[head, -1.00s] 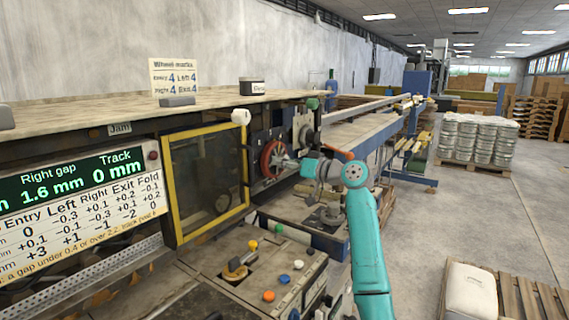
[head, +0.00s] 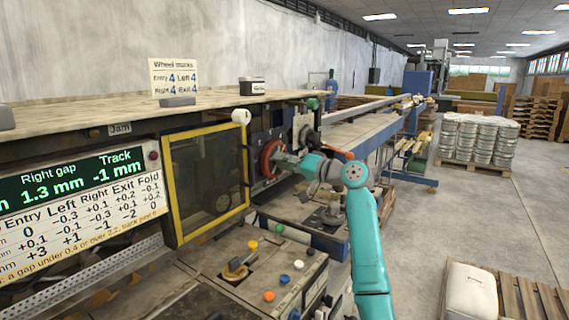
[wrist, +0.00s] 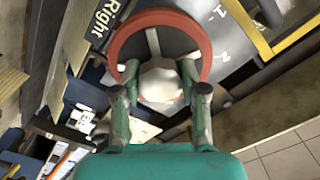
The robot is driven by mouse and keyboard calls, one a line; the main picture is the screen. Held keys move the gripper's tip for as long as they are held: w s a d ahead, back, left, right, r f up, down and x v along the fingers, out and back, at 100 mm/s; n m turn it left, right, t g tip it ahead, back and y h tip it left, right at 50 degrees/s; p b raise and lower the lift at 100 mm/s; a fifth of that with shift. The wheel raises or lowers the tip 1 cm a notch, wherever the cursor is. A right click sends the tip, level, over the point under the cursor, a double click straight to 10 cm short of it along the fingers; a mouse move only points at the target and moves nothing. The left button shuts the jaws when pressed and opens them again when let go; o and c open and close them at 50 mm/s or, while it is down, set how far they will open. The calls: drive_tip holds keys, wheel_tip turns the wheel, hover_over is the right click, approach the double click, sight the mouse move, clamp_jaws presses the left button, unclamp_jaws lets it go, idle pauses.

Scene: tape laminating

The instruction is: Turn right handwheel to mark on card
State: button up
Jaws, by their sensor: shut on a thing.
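The right handwheel (head: 268,160) is a red-rimmed wheel on the machine's dark panel, right of the yellow-framed window. In the wrist view its red rim (wrist: 117,48) arches around a pale hub (wrist: 160,85), beside a "Right" label (wrist: 104,18) and a scale with numbers 1 and 2. My gripper (wrist: 160,92) is shut on the wheel's hub, one finger on each side. In the head view my gripper (head: 283,160) reaches the wheel from the right. The card (head: 174,78) reads Entry 4, Left 4, Right 4, Exit 4. The display (head: 60,185) reads right gap 1.3 mm, track -1 mm.
A yellow-framed window (head: 207,178) stands left of the wheel, with a white knob (head: 241,116) above its corner. A control box (head: 265,275) with coloured buttons lies below. The floor to the right is clear up to the pallet (head: 520,300).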

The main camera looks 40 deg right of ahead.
idle(0.3)
drive_tip(key=o, duration=1.1)
drive_tip(key=shift+w+a, duration=0.1)
drive_tip(key=shift+o, duration=0.2)
drive_tip(key=v, duration=1.2)
